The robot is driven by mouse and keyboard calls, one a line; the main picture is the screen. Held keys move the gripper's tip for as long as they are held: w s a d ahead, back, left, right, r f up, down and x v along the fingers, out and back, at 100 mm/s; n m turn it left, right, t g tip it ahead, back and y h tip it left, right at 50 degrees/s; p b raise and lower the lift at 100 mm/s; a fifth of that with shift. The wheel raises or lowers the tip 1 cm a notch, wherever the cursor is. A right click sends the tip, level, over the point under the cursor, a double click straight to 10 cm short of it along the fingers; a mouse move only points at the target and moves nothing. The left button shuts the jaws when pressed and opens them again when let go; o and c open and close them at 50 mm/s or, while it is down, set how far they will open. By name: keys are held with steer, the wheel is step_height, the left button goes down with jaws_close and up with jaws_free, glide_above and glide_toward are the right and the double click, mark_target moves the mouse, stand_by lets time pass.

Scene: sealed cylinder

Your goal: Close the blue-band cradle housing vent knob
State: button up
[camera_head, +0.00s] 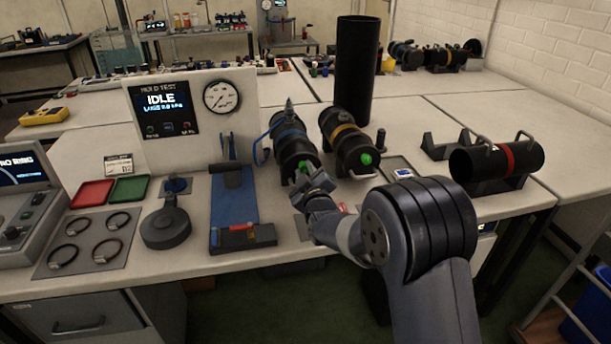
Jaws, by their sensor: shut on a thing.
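The blue-band housing (286,127) is a black cylinder lying in a cradle at the middle of the bench, its end facing me. A green vent knob (303,167) shows at its front end. My gripper (308,177) is right at this knob, shut on it, and hides its lower part. The knob's exact turn cannot be told. A yellow-band housing (342,127) lies just to the right with its own green knob (366,159), apart from my gripper.
A hold-test panel (163,110) reading IDLE and a gauge (222,97) stand behind left. A tall black tube (357,70) rises behind the yellow-band housing. A red-band cylinder (490,160) lies at right. A blue mat (235,200) with tools lies left of my gripper.

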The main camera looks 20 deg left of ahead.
steer(key=m+b, duration=0.1)
steer(key=b, duration=0.1)
steer(key=m+b, duration=0.2)
steer(key=shift+f+b, duration=0.3)
steer(key=m+b, duration=0.5)
steer(key=b, duration=0.1)
steer(key=shift+r, duration=0.1)
steer(key=m+b, duration=0.5)
steer(key=shift+d, duration=0.1)
steer(key=m+b, duration=0.4)
steer(key=shift+m, duration=0.3)
steer(key=m+b, duration=0.3)
steer(key=m, duration=0.1)
steer(key=shift+w+m, duration=0.1)
steer(key=shift+m, duration=0.2)
steer(key=m+b, duration=0.1)
steer(key=m, duration=0.3)
steer(key=shift+r+b, duration=0.1)
steer(key=shift+b, duration=0.2)
steer(key=m+b, duration=0.1)
steer(key=m, duration=0.3)
steer(key=shift+m, duration=2.5)
